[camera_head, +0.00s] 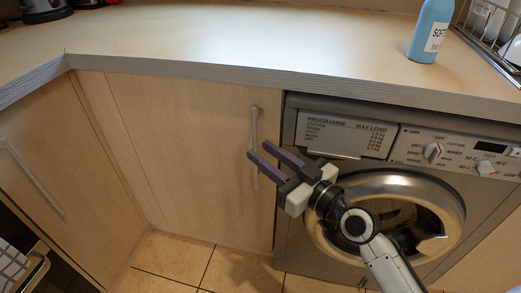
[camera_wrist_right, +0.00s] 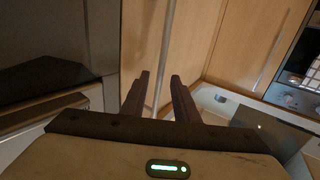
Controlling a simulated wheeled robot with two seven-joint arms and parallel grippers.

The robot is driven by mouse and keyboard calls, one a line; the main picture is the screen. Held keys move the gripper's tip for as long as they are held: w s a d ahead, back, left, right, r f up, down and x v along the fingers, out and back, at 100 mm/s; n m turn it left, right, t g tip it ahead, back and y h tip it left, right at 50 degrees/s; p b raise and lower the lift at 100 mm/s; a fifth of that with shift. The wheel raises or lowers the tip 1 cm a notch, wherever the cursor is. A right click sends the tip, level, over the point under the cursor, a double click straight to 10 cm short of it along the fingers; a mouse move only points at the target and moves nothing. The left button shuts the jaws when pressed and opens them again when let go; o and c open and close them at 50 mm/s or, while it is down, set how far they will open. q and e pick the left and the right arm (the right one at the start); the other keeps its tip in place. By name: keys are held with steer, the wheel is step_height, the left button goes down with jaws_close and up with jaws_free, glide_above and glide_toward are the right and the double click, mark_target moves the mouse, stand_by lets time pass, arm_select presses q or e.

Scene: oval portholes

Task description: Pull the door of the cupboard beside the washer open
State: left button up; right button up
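The cupboard door (camera_head: 185,140) is light wood and stands left of the washer (camera_head: 375,175) in the head view. It looks shut. Its upright bar handle (camera_head: 254,125) is near the door's right edge; it also shows in the wrist view (camera_wrist_right: 168,40). My right gripper (camera_head: 259,151) is open at the handle, with dark fingers apart. In the right wrist view the bar runs between the two fingers (camera_wrist_right: 161,78). I cannot tell whether either finger touches it. Part of the handle is hidden behind the fingers in the head view. My left gripper is not in view.
A worktop (camera_head: 200,50) overhangs the door and washer. A blue bottle (camera_head: 429,30) and a dish rack (camera_head: 490,25) stand on it at the right. Another cupboard door (camera_head: 60,170) with a bar handle meets the corner at left. Tiled floor (camera_head: 180,258) below is clear.

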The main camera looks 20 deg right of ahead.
steer(key=shift+x, duration=1)
steer(key=shift+s, duration=0.1)
steer(key=shift+c, duration=0.4)
jaws_close()
